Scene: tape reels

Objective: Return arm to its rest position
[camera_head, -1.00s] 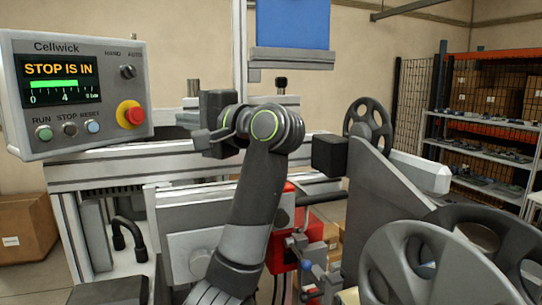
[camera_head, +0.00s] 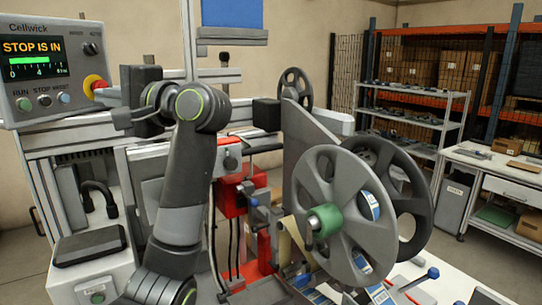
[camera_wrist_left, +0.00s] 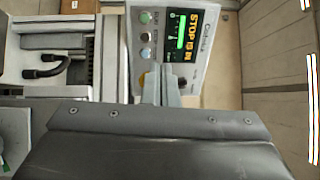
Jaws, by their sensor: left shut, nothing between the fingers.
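My left arm (camera_head: 180,190) stands bent up in front of the tape machine, its wrist turned towards the control panel (camera_head: 50,75). My left gripper (camera_head: 120,118) is small and partly hidden in the head view, just right of the panel. In the left wrist view its fingers (camera_wrist_left: 160,88) are together and empty, with the panel (camera_wrist_left: 190,45) beyond them. The panel's display reads "STOP IS IN". Its red button (camera_head: 95,87) is partly hidden in the head view. My right gripper is not in view.
A large grey reel (camera_head: 335,175) with a green hub (camera_head: 324,220) stands right of my left arm, a black reel (camera_head: 412,200) behind it. A red machine part (camera_head: 230,198) is close to the arm. A white workbench (camera_head: 500,175) and shelves (camera_head: 420,120) stand at the right.

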